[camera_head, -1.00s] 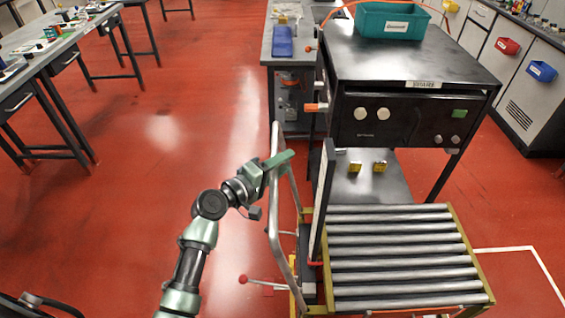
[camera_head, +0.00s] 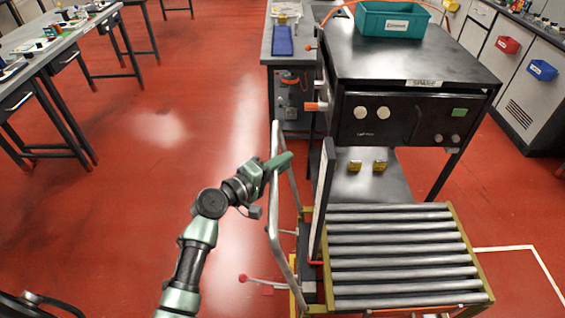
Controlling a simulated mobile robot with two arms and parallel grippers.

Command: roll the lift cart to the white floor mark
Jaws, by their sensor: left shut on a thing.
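The lift cart (camera_head: 448,228) has a yellow frame and a top of metal rollers. It stands at the lower right, right in front of a black bench. Its grey push handle (camera_head: 274,215) rises on its left side. My left gripper (camera_head: 279,162) is shut on the handle near its upper end. The white floor mark (camera_head: 505,249) shows as a thin white corner line on the red floor, right of the cart. The rest of the mark is hidden behind the cart or out of the picture. My right gripper is not in view.
The black bench (camera_head: 425,60) carries a teal bin (camera_head: 393,20) and has a lower shelf with two small yellow blocks. Grey cabinets (camera_head: 525,85) line the right. A workbench (camera_head: 55,45) stands at the left. The red floor (camera_head: 160,170) left of the cart is clear.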

